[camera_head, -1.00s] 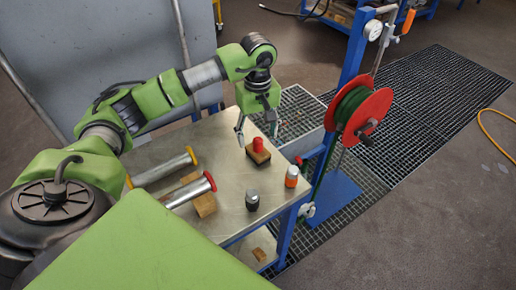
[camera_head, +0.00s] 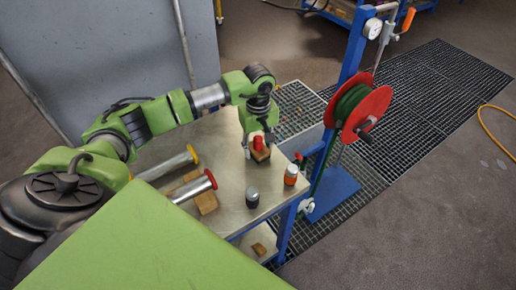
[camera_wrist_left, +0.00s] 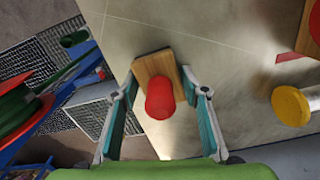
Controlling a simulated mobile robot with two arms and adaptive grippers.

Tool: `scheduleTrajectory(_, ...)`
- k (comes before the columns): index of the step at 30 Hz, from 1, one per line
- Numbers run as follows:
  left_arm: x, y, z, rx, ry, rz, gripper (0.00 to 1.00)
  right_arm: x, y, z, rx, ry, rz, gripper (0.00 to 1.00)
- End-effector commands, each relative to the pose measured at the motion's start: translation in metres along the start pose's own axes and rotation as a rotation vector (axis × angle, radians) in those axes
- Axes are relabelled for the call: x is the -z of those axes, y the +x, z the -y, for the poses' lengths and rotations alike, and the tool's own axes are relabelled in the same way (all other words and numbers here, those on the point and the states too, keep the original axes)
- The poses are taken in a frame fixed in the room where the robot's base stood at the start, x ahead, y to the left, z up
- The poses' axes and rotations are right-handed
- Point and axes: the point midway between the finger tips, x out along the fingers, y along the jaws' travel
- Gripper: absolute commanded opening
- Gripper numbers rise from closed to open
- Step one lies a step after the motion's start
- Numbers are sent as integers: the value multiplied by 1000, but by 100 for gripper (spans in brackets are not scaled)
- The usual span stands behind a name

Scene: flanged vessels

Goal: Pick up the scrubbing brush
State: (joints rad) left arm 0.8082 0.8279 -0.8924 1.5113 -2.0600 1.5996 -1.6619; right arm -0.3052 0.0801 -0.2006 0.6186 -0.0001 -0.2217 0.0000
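The scrubbing brush is a wooden block with a rounded red handle (camera_head: 258,143); it rests near the far right part of the metal table (camera_head: 228,178). My left gripper (camera_head: 259,147) points down over the brush in the head view. In the left wrist view the fingers of my left gripper (camera_wrist_left: 162,125) are apart, one on each side of the red handle (camera_wrist_left: 160,97). The wooden block (camera_wrist_left: 155,67) lies under the handle on the table. A gap shows between handle and fingers. My right gripper is not in view.
Two metal cylinders, one with a yellow end (camera_head: 193,154) and one with a red end (camera_head: 210,179), lie left of the brush. A red hose reel (camera_head: 374,107) is right of the table.

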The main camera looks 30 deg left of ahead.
Motion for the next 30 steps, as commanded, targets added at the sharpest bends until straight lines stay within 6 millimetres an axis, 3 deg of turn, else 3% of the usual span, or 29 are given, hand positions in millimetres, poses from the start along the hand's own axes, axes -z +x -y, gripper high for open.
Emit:
scheduleTrajectory(13,1,-3,0,-1,0,-1,16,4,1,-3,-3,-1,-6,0)
scheduleTrajectory(20,2,-29,-1,-3,1,-4,16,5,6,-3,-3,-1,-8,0)
scheduleTrajectory(26,-1,-69,35,-3,-1,-8,16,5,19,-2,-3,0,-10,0)
scheduleTrajectory(30,-5,-94,68,2,-3,-7,15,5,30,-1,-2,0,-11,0)
